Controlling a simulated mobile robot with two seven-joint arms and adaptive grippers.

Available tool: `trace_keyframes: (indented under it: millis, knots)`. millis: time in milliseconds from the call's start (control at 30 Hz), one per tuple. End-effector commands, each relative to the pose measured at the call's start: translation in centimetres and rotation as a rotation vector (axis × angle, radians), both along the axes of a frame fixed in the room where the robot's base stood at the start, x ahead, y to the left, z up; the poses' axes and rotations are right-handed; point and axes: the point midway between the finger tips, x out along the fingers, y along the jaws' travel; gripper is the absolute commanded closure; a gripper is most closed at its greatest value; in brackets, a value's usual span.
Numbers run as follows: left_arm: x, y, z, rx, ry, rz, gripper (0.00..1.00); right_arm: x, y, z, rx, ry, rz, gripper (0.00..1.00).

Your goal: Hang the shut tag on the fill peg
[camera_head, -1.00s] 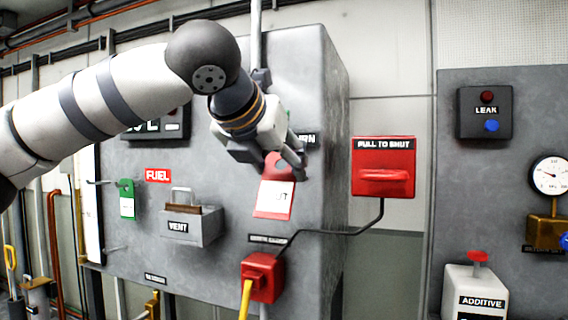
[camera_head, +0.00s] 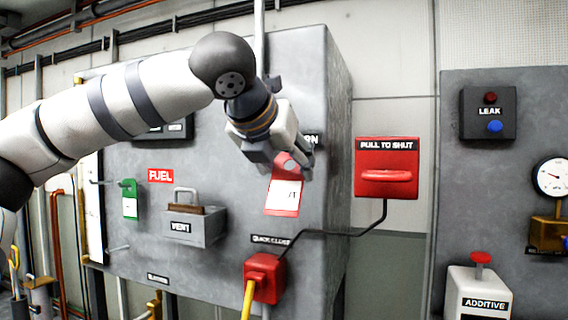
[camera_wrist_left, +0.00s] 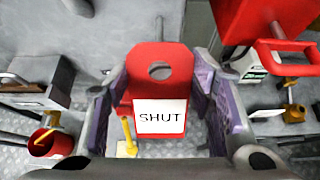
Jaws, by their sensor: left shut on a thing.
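The shut tag (camera_head: 283,197) is a red plate with a white label and a round hole at its top end. In the left wrist view the tag (camera_wrist_left: 160,115) reads SHUT and sits between the two fingers. My left gripper (camera_head: 296,162) is shut on it, in front of the right part of the grey tank; its fingers (camera_wrist_left: 160,95) also show in the wrist view. A green tag (camera_head: 130,198) hangs at an upper peg (camera_head: 100,182) on the tank's left. A bare lower peg (camera_head: 118,248) sticks out below it. I cannot tell which is the fill peg. My right gripper is not in view.
The grey tank (camera_head: 230,245) carries a vent box (camera_head: 195,226) and a red valve box (camera_head: 265,278) with a yellow handle. A red pull-to-shut box (camera_head: 387,167) is on the right, joined by a black cable. An additive container (camera_head: 480,292) stands lower right.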

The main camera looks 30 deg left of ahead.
Motion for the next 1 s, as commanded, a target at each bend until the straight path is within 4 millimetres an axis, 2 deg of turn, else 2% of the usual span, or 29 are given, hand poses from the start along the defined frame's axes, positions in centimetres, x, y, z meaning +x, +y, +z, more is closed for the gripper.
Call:
trace_keyframes:
  millis: [433, 1000]
  knots:
    - [2.3, 0.6, 0.0, -0.001, -0.001, 0.000, 0.73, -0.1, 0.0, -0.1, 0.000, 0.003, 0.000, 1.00]
    - [4.4, 1.1, -1.9, 0.001, 0.001, 0.000, 0.73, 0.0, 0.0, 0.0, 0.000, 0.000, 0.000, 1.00]
